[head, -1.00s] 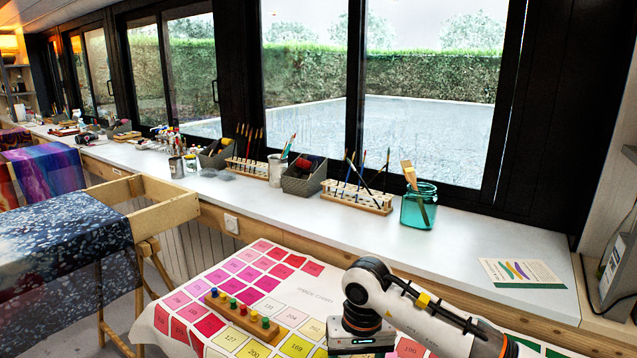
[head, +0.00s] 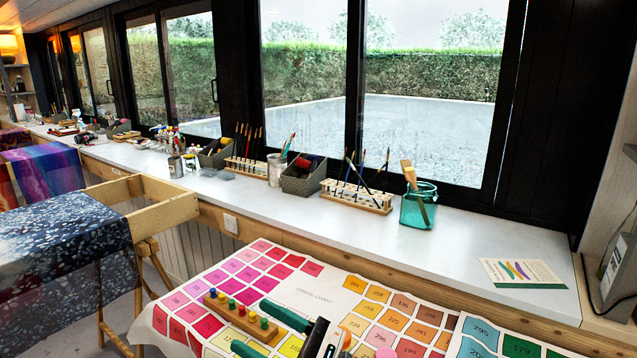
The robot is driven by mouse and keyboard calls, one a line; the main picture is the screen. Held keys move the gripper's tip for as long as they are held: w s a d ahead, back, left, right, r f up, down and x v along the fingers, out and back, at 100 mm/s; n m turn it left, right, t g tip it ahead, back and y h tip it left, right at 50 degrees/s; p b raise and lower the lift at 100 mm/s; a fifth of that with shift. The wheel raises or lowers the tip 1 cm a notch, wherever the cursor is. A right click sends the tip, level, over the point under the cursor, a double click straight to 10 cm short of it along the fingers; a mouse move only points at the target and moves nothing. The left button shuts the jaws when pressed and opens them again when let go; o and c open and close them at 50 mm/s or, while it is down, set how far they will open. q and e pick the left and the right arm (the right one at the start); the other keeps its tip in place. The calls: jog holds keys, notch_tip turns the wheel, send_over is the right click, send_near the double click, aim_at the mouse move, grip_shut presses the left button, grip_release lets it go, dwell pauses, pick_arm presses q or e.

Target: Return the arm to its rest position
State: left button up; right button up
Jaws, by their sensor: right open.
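My right gripper (head: 250,325) shows at the bottom centre. Its two green fingers are spread apart and point left, with nothing seen between them except the block and chart behind. Part of my right arm's black and white wrist (head: 318,340) shows at the bottom edge; the rest of that arm is out of the picture. The fingers lie around the right end of a wooden block with coloured pegs (head: 228,311) in the picture. I cannot tell how high they are above it. My left gripper is not in view.
A colour chart cloth (head: 335,295) covers the near table. A white window counter (head: 300,215) runs behind it, with brush racks (head: 356,197), a teal jar (head: 419,208) and a card (head: 522,272). A wooden frame (head: 165,207) with dark speckled cloth stands left.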

jog(key=w+d+f+m+t+h, duration=0.2)
jog(key=d+m+t+h, duration=0.5)
jog(key=m, duration=0.6)
jog(key=w+d+f+m+t+h, duration=0.3)
jog(key=d+m+t+h, duration=0.4)
jog(key=m, duration=0.7)
jog(key=s+d+f+m+g+h, duration=0.3)
jog(key=d+f+m+g+h, duration=0.15)
jog(key=f+m, duration=0.25)
jog(key=s+d+f+m+g+h, duration=0.3)
jog(key=d+f+m, duration=0.3)
jog(key=f, duration=0.1)
jog(key=s+d+f+m+g, duration=0.2)
jog(key=s+f+m+g, duration=0.25)
jog(key=s, duration=0.55)
jog(key=s+d+f+m+g, duration=0.2)
jog(key=s+f+m+g, duration=0.3)
jog(key=s, duration=0.5)
notch_tip(320, 180, down, 24)
jog(key=n+g+p, duration=0.1)
jog(key=g, duration=0.1)
jog(key=s+d+f+g+p, duration=0.1)
jog(key=s+d+f, duration=0.1)
jog(key=s+f, duration=1.5)
jog(key=shift+d+f, duration=0.15)
